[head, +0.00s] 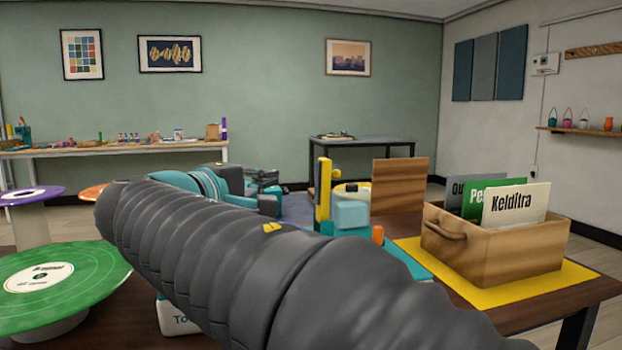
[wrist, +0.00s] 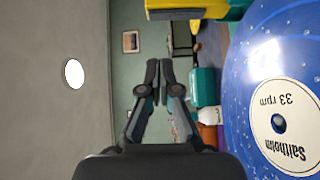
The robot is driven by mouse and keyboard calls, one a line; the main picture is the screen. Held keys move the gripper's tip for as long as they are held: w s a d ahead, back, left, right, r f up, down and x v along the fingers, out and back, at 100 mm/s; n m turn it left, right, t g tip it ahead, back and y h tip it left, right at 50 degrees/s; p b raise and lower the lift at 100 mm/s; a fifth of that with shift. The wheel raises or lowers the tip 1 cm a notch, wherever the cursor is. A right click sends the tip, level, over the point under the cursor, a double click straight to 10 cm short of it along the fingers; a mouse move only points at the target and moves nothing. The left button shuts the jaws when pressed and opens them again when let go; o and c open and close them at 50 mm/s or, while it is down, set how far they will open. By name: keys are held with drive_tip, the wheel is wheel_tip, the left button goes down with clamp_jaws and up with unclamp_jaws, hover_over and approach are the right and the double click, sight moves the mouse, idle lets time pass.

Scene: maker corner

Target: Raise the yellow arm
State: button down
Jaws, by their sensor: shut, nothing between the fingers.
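A teal device (head: 405,260) stands on the table in the head view. A yellow upright piece (head: 323,192) rises from it, beside a pale blue block (head: 350,213). The wrist view is turned sideways; a yellow bar (wrist: 185,12), likely the yellow arm, crosses its top edge, partly cut off. A blue record (wrist: 245,85) labelled "Saltholm 33 rpm" fills the right side. My gripper (wrist: 160,68) is shut and empty, apart from the yellow bar and the record. In the head view, my own arm hides much of the device's left side.
A wooden box (head: 490,250) with upright cards stands on a yellow mat (head: 515,293) to the right. A wooden panel (head: 400,185) stands behind the device. A green record (head: 60,285) lies on a round stand at left. Open air surrounds the fingertips in the wrist view.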

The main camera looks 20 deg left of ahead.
sight(318, 169)
drive_tip(key=w+d, duration=0.1)
drive_tip(key=w, duration=0.1)
drive_tip(key=w+d, duration=0.2)
drive_tip(key=w, duration=0.1)
drive_tip(key=w+d, duration=0.1)
drive_tip(key=w, duration=0.2)
drive_tip(key=shift+w+d+f, duration=0.15)
drive_tip(key=shift+w, duration=0.05)
drive_tip(key=shift+w+d, duration=0.3)
drive_tip(key=shift+d, duration=0.1)
drive_tip(key=shift+s+a, duration=0.1)
